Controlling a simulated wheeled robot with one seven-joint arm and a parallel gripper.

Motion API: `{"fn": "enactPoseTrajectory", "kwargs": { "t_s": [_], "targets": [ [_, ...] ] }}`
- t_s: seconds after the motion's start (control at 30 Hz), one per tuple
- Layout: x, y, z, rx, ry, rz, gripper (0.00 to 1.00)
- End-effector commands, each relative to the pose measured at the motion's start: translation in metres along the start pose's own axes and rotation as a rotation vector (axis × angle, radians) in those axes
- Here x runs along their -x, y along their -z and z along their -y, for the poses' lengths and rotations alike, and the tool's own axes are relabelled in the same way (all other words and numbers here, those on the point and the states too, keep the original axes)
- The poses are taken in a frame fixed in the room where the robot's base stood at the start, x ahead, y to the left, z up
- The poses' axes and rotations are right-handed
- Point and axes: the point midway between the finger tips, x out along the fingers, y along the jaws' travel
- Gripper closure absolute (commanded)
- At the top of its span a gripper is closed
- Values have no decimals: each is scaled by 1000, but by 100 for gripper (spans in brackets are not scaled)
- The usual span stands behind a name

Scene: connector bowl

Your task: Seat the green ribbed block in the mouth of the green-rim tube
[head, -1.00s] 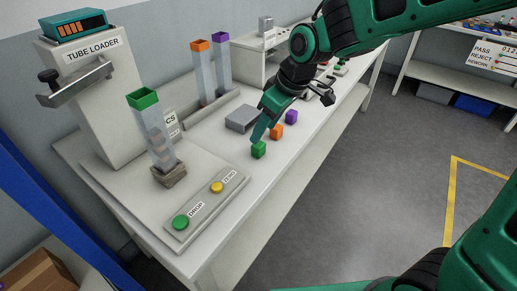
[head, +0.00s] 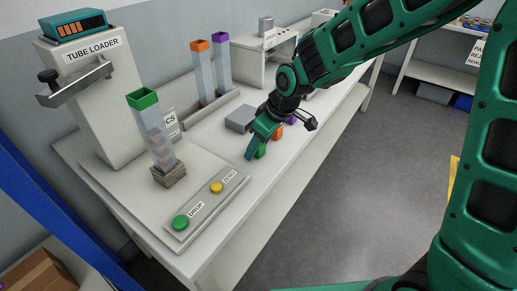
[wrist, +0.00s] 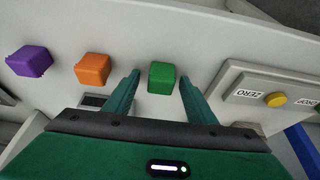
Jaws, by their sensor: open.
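The green ribbed block (wrist: 162,77) sits on the bench between the two open fingers of my gripper (wrist: 160,90) in the wrist view, with a gap to each finger. In the head view the green block (head: 261,151) is partly hidden by my gripper (head: 257,152). The green-rim tube (head: 152,125) is clear and square, with a green mouth (head: 143,98) at its top. It stands slightly tilted in a brown base on the left of the bench, apart from my gripper. Some faint pieces show inside it.
An orange block (wrist: 92,69) and a purple block (wrist: 30,61) lie beside the green one. A button panel (head: 207,207) is in front of the tube. Orange-rim (head: 200,47) and purple-rim (head: 221,37) tubes stand behind, near a grey box (head: 240,118). The tube loader (head: 97,90) stands at left.

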Motion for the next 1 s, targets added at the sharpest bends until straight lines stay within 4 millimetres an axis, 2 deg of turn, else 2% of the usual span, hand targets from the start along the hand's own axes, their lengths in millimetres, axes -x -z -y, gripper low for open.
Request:
{"fn": "enactPoseTrajectory", "kwargs": {
  "t_s": [0.07, 0.2, 0.27, 0.67, 0.83, 0.93, 1.0],
  "targets": [
    [0, 0, 0, 0, 0, 0, 49],
    [0, 0, 0, 0, 0, 0, 83],
    [0, 0, 0, 0, 0, 0, 93],
    [5, 2, 0, 0, -1, -2, 93],
    [20, 9, -1, 0, -2, -4, 93],
    [38, 17, -1, -1, -3, -6, 93],
    [46, 22, 14, 6, 1, -4, 93]
  ]
}}
